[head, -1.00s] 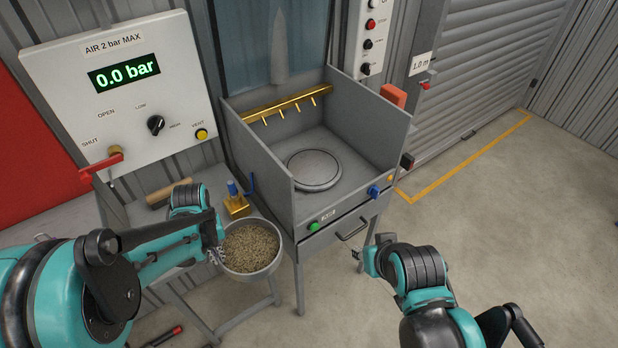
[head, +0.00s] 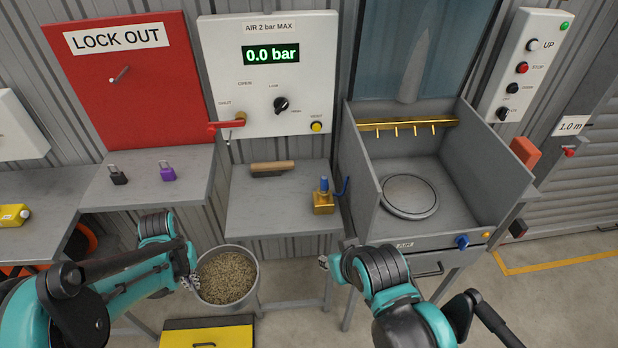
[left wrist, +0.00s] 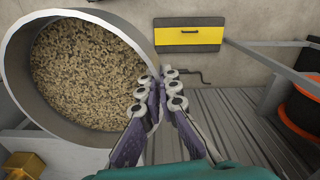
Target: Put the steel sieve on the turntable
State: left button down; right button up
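The steel sieve (head: 253,282), a round steel pan full of tan grains, is in the lower middle of the head view, off the floor in front of the workbench. My left gripper (head: 190,283) is at its left rim. In the left wrist view the fingers (left wrist: 160,88) are closed on the rim of the sieve (left wrist: 118,38), which looks about level. The turntable (head: 409,194), a round grey disc, lies bare inside the open-front steel booth at right. My right gripper (head: 324,262) is small and partly hidden by its arm, below the booth's left front; its opening is unclear.
The booth (head: 362,172) has side walls and a brass nozzle bar (head: 410,125) above the disc. A yellow case (head: 207,334) is on the floor. Padlocks sit on the left shelf.

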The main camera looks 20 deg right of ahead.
aim_at(408, 193)
jog(key=l+u, duration=0.1)
jog(key=u, duration=0.35)
jog(key=k+u, duration=0.15)
jog(key=u, duration=0.3)
jog(key=l+u, duration=0.1)
jog(key=u, duration=0.35)
jog(key=k+l+z, duration=0.1)
jog(key=k, duration=0.2)
jog(key=k+l, duration=0.1)
jog(key=k, duration=0.15)
jog(key=z, duration=0.45)
jog(key=k+z, duration=0.1)
jog(key=z, duration=0.35)
jog(key=l+z, duration=0.1)
jog(key=z, duration=0.35)
jog(key=l+z, duration=0.1)
jog(key=z, duration=0.35)
jog(key=k, duration=0.05)
